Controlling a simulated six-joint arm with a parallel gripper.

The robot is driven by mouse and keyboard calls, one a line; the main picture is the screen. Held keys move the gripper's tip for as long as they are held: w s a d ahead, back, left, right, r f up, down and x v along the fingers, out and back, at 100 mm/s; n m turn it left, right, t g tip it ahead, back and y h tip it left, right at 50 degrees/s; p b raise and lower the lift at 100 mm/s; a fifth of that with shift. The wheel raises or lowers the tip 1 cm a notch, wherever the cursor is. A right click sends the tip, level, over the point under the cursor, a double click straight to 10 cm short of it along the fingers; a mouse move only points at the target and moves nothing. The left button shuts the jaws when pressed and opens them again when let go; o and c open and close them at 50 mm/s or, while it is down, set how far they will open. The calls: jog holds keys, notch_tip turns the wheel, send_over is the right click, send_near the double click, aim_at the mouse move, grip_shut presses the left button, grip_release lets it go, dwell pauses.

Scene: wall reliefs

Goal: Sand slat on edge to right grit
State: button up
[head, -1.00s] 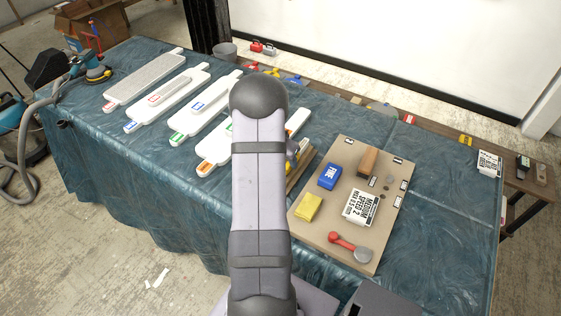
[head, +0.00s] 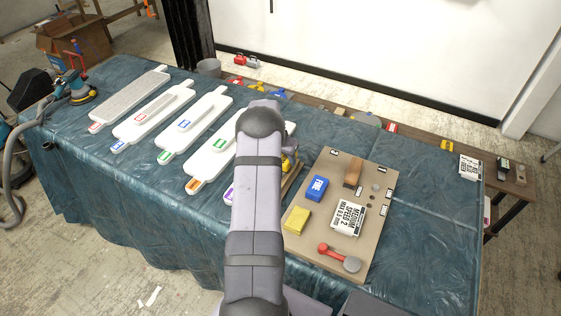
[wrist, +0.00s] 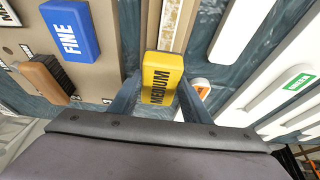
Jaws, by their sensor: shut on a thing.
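My gripper (wrist: 160,98) is shut on a yellow block marked MEDIUM (wrist: 162,76), seen in the wrist view between the two fingers. In the head view my arm hides most of the gripper, and a bit of yellow shows beside it (head: 289,164). A narrow wooden slat or holder with a speckled face (wrist: 171,24) lies just beyond the block in the wrist view. Its wood shows left of the brown board in the head view (head: 291,186). I cannot tell whether the block touches it.
White holders with coloured labels (head: 176,146) fill the table's left.

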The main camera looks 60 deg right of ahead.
jog(key=shift+d+f+b, duration=0.2)
jog(key=shift+d+b, duration=1.5)
jog(key=shift+d, duration=1.4)
notch_tip(320, 180, up, 3)
jog(key=shift+d+p, duration=0.15)
jog(key=shift+p, duration=0.4)
jog(key=shift+r+p, duration=0.35)
jog(key=shift+r, duration=0.35)
jog(key=shift+r+p, duration=1)
jog(key=shift+r, duration=1.1)
